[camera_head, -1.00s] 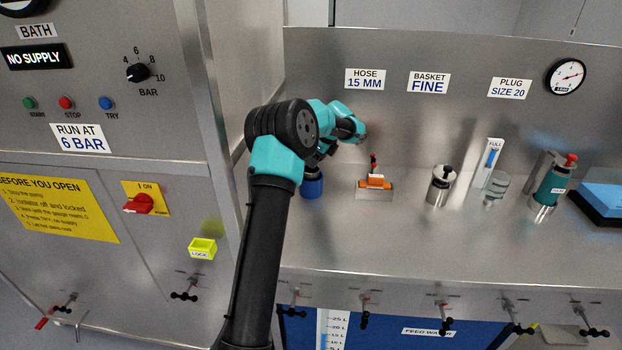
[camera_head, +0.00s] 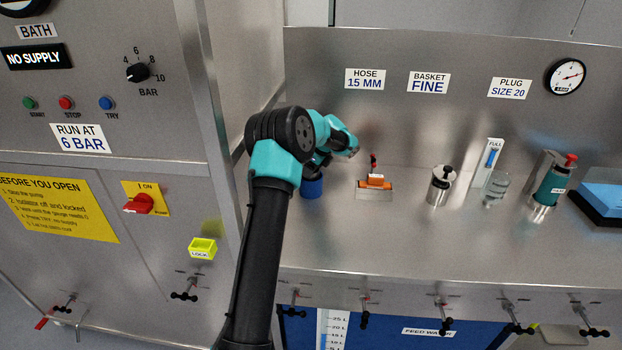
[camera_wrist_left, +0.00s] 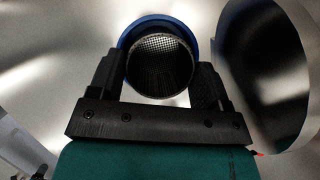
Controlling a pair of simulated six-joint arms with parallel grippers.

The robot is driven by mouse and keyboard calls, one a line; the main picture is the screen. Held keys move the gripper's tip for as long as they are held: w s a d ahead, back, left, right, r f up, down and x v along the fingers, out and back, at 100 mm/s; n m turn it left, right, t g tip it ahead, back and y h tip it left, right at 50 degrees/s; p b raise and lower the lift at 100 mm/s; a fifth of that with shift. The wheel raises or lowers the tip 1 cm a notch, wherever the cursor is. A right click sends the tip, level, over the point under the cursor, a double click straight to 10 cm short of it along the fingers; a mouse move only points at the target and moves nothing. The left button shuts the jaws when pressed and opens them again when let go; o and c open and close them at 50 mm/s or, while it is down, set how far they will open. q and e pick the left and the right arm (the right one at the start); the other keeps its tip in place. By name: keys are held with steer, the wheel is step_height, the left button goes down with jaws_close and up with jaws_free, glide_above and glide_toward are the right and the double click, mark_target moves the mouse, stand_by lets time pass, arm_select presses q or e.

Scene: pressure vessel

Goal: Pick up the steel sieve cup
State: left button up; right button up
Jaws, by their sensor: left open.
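The steel sieve cup (camera_wrist_left: 160,62) shows in the left wrist view as a round dark mesh cup, seen from above. A blue ring (camera_wrist_left: 130,38) curves around its far side. In the head view a blue round holder (camera_head: 312,188) stands on the steel bench below my left wrist; the mesh is hidden there. My left gripper (camera_wrist_left: 161,75) is open, with one black finger on each side of the cup. I cannot tell whether the fingers touch it. In the head view the fingers are mostly hidden by the arm. My right gripper is not in view.
An orange-and-steel tool (camera_head: 376,187), a steel canister (camera_head: 440,187), a glass beaker (camera_head: 494,188) and a green cylinder (camera_head: 551,187) stand along the bench to the right. A steel cabinet wall is close on the left. The front of the bench is clear.

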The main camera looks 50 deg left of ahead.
arm_select(q)
steer(key=c, duration=0.7)
steer(key=shift+o, duration=0.2)
steer(key=shift+r, duration=0.15)
steer(key=s+d+r, duration=0.4)
steer(key=s+d, duration=0.6)
steer(key=d, duration=0.2)
steer(key=shift+s+r, duration=0.35)
stand_by(0.4)
